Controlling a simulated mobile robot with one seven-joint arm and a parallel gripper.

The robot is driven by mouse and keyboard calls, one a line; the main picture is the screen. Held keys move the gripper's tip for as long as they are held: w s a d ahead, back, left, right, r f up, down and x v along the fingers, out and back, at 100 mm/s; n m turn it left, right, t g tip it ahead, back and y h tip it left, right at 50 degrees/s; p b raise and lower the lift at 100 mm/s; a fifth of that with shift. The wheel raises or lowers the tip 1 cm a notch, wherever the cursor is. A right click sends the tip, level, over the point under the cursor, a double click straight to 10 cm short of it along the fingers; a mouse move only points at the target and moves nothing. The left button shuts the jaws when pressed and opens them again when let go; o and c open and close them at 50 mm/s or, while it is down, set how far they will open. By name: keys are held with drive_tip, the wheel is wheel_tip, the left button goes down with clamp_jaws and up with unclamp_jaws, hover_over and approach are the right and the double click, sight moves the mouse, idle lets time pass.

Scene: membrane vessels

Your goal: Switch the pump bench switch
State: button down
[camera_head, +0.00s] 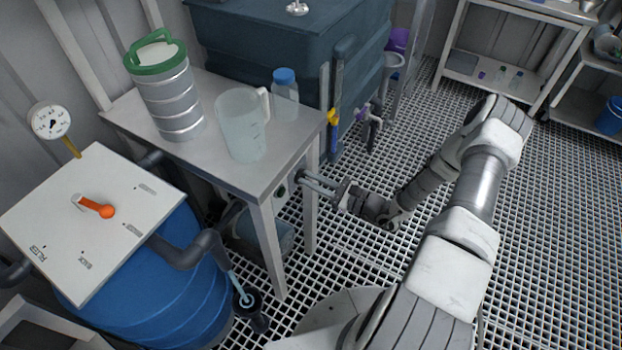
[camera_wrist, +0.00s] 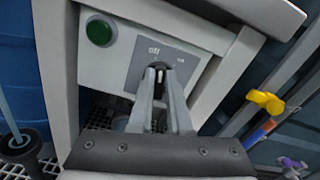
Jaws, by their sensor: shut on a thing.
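The pump bench switch is a dark knob (camera_wrist: 157,65) on a grey plate (camera_wrist: 191,62) marked "off" and "on", set in a pale panel under the bench. My gripper (camera_wrist: 159,73) has its two fingertips closed on this knob, one on each side. The fingers hide part of the knob, and its pointing direction is hard to read. In the head view my gripper (camera_head: 302,181) reaches in from the right at the bench's right side, below the grey top. A green round button or lamp (camera_wrist: 99,32) sits left of the switch plate.
The grey bench (camera_head: 180,158) carries a clear jug (camera_head: 241,125), a blue-capped bottle (camera_head: 285,96) and a green-rimmed ringed vessel (camera_head: 168,92). A bench leg (camera_head: 265,250) stands near the gripper. A dark tank with a yellow valve (camera_head: 332,117) is behind. Grating floor is free at right.

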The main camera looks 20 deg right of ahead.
drive_tip(key=m, duration=0.3)
drive_tip(key=m+p, duration=0.1)
drive_tip(key=m, duration=0.4)
drive_tip(key=shift+w+d+f+m, duration=0.1)
drive_tip(key=shift+w+d+m, duration=0.2)
drive_tip(key=shift+m, duration=0.1)
idle(0.4)
drive_tip(key=c, duration=0.9)
unclamp_jaws()
drive_tip(key=shift+o, duration=0.2)
drive_tip(key=p+v, duration=0.1)
drive_tip(key=v, duration=1.6)
drive_tip(key=shift+s+p, duration=0.2)
drive_tip(key=shift+p, duration=0.15)
drive_tip(key=shift+d, duration=0.15)
